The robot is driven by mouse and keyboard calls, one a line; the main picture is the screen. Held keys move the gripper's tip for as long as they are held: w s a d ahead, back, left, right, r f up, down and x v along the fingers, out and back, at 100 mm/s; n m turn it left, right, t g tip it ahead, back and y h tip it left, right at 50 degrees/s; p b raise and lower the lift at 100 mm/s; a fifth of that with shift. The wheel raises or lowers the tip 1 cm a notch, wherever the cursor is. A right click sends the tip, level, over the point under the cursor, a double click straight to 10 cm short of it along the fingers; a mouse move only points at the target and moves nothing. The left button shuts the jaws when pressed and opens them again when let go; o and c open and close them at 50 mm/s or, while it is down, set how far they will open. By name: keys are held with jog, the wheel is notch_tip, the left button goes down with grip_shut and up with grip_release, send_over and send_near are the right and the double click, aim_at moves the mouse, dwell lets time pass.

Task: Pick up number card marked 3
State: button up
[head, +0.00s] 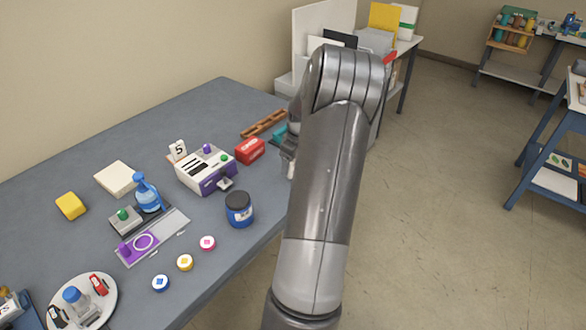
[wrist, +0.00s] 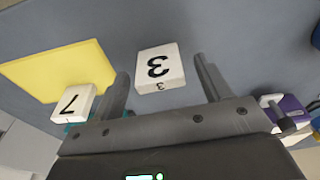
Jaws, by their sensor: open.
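The number card marked 3 (wrist: 160,66) is a white block with a black 3 on its face and a smaller 3 on its edge. It lies on the grey table in the wrist view. My gripper (wrist: 161,78) is open, with one finger on each side of the card in the picture. The gap in height between fingers and card is hard to judge, and I see no contact. In the head view my arm hides this card and most of my gripper.
A white card marked 7 (wrist: 72,102) and a yellow sheet (wrist: 60,70) lie left of the 3 card in the wrist view. In the head view, a card marked 5 (head: 178,150), a white-and-purple device (head: 205,172), a red block (head: 250,151) and a blue jar (head: 239,211) stand on the table.

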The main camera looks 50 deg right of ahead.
notch_tip(320, 180, down, 2)
jog(key=shift+w+f, duration=0.1)
jog(key=shift+w, duration=0.05)
jog(key=c, duration=1.1)
